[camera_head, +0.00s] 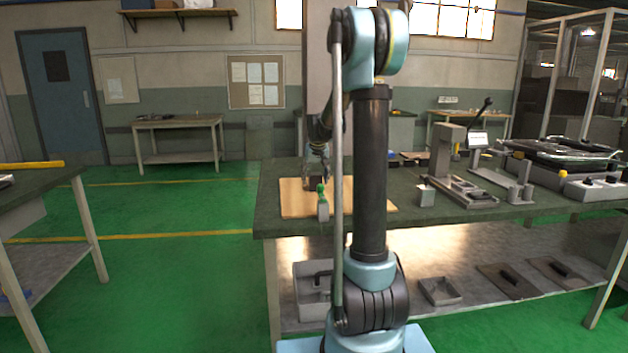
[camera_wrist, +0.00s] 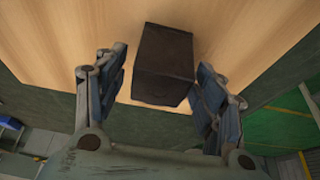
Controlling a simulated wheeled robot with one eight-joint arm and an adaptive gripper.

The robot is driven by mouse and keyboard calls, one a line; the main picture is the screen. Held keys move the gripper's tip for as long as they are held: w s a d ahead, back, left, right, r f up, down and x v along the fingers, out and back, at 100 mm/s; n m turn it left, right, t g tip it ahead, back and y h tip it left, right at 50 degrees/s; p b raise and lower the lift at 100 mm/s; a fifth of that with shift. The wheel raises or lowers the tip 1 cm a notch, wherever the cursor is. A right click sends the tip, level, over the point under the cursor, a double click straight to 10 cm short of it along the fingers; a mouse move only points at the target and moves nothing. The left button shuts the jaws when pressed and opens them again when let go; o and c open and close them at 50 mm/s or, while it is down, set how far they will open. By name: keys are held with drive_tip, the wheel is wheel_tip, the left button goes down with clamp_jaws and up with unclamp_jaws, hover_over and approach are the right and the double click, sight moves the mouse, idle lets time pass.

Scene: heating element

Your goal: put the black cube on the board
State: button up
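The black cube (camera_wrist: 165,62) shows in the wrist view against the light wooden board (camera_wrist: 70,30), with the board's near edge just below it. My gripper (camera_wrist: 162,70) is open, with its fingers on either side of the cube. A gap shows between the left finger and the cube. The right finger is very close to the cube; I cannot tell whether it touches. In the head view, the board (camera_head: 293,198) lies on the dark green workbench, and my gripper (camera_head: 318,178) is low over it. The cube is hard to make out there.
A small grey block with a green top (camera_head: 323,206) stands at the board's front edge. A grey lever press (camera_head: 450,165) and a small grey block (camera_head: 426,195) stand right of the board on the workbench (camera_head: 400,218). My arm hides part of the bench.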

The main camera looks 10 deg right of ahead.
drive_tip(key=v, duration=1.2)
drive_tip(key=s+d+f+g, duration=0.1)
drive_tip(key=s+f, duration=0.2)
drive_tip(key=s, duration=0.8)
drive_tip(key=s+f, duration=0.3)
drive_tip(key=s, duration=0.9)
drive_tip(key=s+f+g, duration=0.1)
drive_tip(key=s+f, duration=1.5)
drive_tip(key=s, duration=0.4)
drive_tip(key=shift+d, duration=0.35)
drive_tip(key=shift+w+f, duration=0.15)
drive_tip(key=shift+w, duration=0.35)
drive_tip(key=shift+d, duration=0.1)
